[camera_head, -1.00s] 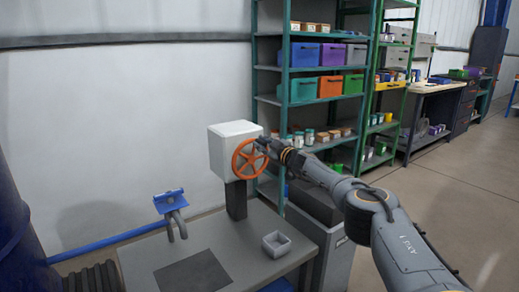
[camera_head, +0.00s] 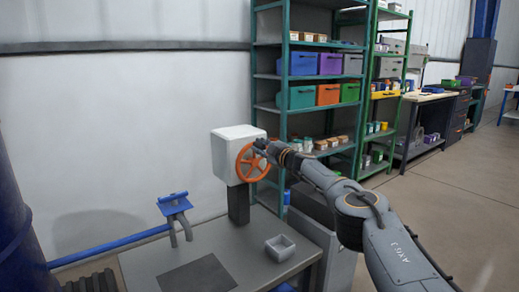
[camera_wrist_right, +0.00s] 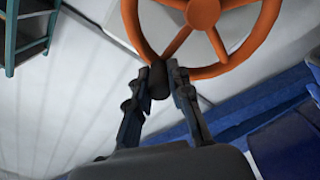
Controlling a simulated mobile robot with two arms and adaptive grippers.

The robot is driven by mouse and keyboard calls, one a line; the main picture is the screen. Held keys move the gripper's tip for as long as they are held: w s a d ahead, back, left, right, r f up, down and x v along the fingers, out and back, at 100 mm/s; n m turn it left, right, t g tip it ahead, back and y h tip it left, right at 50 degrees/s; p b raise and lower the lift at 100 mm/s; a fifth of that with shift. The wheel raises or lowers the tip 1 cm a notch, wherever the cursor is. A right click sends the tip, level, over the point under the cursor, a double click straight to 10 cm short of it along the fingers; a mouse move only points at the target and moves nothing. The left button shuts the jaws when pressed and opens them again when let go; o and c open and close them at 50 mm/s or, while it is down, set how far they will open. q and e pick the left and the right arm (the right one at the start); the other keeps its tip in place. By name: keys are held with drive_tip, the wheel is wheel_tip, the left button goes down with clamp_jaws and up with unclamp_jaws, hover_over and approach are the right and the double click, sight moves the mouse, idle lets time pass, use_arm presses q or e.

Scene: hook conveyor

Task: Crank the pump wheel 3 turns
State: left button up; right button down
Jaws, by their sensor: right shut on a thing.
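The pump wheel is an orange spoked handwheel (camera_head: 240,170) on the front of a white box (camera_head: 231,158), which stands on a dark post at the back of a grey table. My right gripper (camera_head: 261,148) reaches in from the right and is at the wheel's upper right rim. In the right wrist view the orange wheel (camera_wrist_right: 204,12) fills the top, and my right gripper (camera_wrist_right: 162,80) is shut on a dark handle knob (camera_wrist_right: 158,76) at the rim. The fingers hide part of the knob. My left gripper is not in view.
The grey table (camera_head: 235,252) bears a small grey tray (camera_head: 280,256) at its right. A blue bracket with grey hooks (camera_head: 174,204) is at the table's left back. A green shelf (camera_head: 283,150) with coloured bins stands behind the wheel. Open floor lies to the right.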

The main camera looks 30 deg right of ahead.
drive_tip(key=shift+f, duration=0.15)
drive_tip(key=c, duration=1.2)
unclamp_jaws()
drive_tip(key=shift+s+d, duration=0.15)
drive_tip(key=shift+s+d, duration=0.15)
drive_tip(key=shift+s, duration=5.7)
